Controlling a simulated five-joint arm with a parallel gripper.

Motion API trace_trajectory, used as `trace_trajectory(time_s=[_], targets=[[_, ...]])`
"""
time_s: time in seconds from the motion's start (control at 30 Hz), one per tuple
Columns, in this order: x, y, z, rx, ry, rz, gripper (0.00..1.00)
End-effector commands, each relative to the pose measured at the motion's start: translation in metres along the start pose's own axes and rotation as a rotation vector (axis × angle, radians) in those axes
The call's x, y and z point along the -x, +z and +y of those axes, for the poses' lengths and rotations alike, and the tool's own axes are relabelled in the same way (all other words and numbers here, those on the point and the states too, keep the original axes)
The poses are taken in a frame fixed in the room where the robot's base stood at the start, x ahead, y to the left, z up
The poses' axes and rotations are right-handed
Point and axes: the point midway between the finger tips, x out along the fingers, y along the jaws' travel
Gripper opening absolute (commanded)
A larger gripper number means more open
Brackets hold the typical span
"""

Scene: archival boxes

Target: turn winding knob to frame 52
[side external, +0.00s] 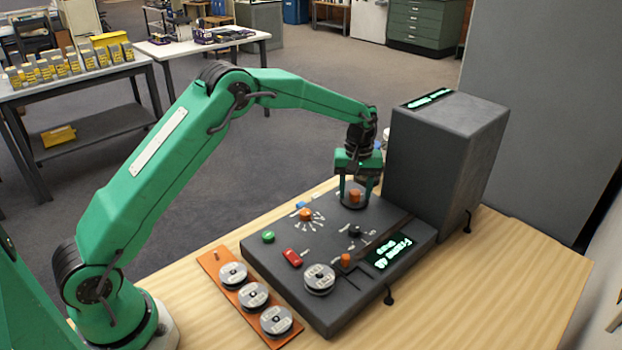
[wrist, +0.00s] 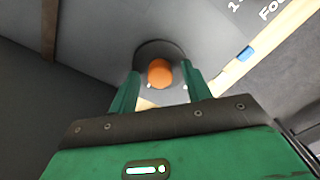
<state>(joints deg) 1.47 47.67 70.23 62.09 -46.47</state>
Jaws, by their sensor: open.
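An orange knob (side external: 355,194), which appears to be the winding knob, stands on a dark round base at the back of the grey control panel (side external: 335,222). My gripper (side external: 356,200) points down over it, fingers apart on either side. In the wrist view the orange knob (wrist: 160,73) sits between the two green fingers of my open gripper (wrist: 161,69), with gaps visible on both sides. Contact cannot be told. A display (side external: 391,251) at the panel's front right shows green text that seems to read "Frame 49", but it is small and slanted.
Another orange knob (side external: 305,215) with radiating marks, a green button (side external: 268,237), a red switch (side external: 291,258) and a reel (side external: 319,279) are on the panel. A tall grey box (side external: 440,155) stands close right of my gripper. An orange rack (side external: 217,262) holds reels at front left.

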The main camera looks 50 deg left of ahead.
Motion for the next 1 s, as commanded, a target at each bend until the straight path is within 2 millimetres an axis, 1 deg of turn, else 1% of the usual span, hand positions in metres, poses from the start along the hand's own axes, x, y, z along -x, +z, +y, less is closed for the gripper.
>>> trace_trajectory(time_s=[0.13, 0.17, 0.3, 0.37, 0.4, 0.73, 1.0], targets=[[-0.0001, 0.0001, -0.0001, 0.000, 0.000, 0.000, 0.48], [-0.0001, 0.0001, -0.0001, 0.000, 0.000, 0.000, 0.45], [0.0000, 0.0001, -0.0001, 0.000, 0.000, 0.000, 0.17], [0.0000, 0.0001, -0.0001, 0.000, 0.000, 0.000, 0.05], [0.0000, 0.0001, -0.0001, 0.000, 0.000, 0.000, 0.04], [0.0002, 0.0000, -0.0001, -0.031, 0.000, 0.000, 0.04], [0.0004, -0.0001, -0.0001, -0.155, 0.000, -0.001, 0.04]])
